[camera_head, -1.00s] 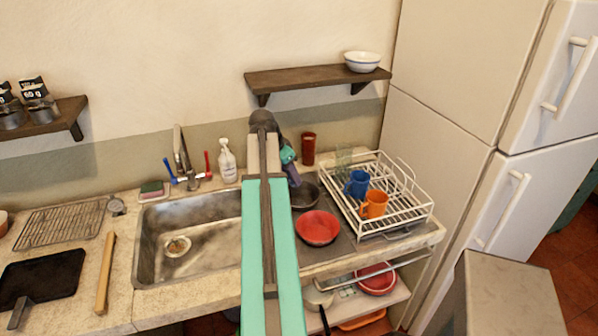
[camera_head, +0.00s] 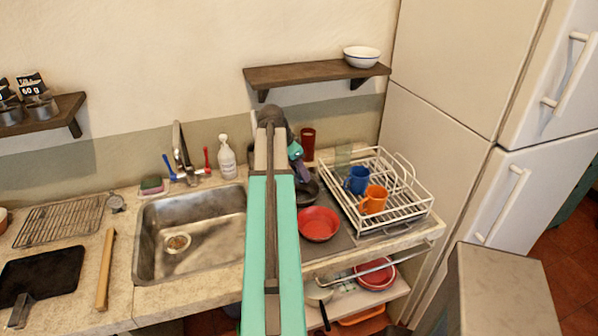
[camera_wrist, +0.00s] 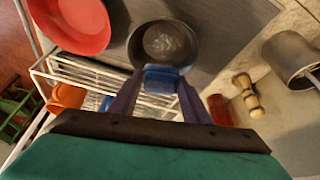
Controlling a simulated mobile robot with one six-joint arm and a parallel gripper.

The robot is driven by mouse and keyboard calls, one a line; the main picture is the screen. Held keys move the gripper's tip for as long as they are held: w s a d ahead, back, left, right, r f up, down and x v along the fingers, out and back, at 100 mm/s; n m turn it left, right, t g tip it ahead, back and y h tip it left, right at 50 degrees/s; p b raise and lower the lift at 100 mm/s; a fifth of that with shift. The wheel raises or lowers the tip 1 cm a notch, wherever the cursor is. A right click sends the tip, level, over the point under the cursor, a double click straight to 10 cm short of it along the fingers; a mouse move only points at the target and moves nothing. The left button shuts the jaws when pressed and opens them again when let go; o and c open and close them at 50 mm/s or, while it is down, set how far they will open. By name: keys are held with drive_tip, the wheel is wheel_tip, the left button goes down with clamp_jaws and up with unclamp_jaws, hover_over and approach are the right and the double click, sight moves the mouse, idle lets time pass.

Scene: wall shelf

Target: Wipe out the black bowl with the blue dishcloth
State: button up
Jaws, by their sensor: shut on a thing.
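The black bowl (camera_wrist: 165,38) stands on the dark mat, upright and seen from above in the wrist view. In the head view the black bowl (camera_head: 309,188) is partly hidden behind my arm. My gripper (camera_wrist: 160,85) is shut on the folded blue dishcloth (camera_wrist: 163,78), which sits between its two purple fingers. The cloth overlaps the bowl's near rim in the wrist view; I cannot tell whether it touches the bowl. In the head view my gripper (camera_head: 300,170) is just above the bowl, and the cloth is hidden.
A red bowl (camera_head: 318,224) stands beside the black bowl. A white dish rack (camera_head: 402,217) with a blue mug (camera_head: 356,181) and an orange mug (camera_head: 374,200) is to the right. A dark red cup (camera_head: 308,144) stands behind. The sink (camera_head: 190,235) is left; a shelf (camera_head: 310,76) hangs above.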

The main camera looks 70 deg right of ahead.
drive_tip(key=shift+f+b, duration=2.15)
drive_tip(key=shift+f, duration=1.95)
drive_tip(key=shift+f+b, duration=0.35)
drive_tip(key=shift+f, duration=0.25)
drive_tip(key=shift+w+d, duration=0.25)
drive_tip(key=shift+d, duration=0.05)
drive_tip(key=shift+w+a, duration=0.1)
drive_tip(key=shift+a, duration=0.2)
drive_tip(key=shift+a+f, duration=0.1)
drive_tip(key=shift+a, duration=0.2)
drive_tip(key=shift+s+a, duration=0.1)
drive_tip(key=shift+s, duration=0.25)
drive_tip(key=shift+s, duration=0.25)
idle(0.6)
drive_tip(key=shift+s+d, duration=0.1)
drive_tip(key=shift+d, duration=0.25)
drive_tip(key=shift+d, duration=0.25)
idle(0.6)
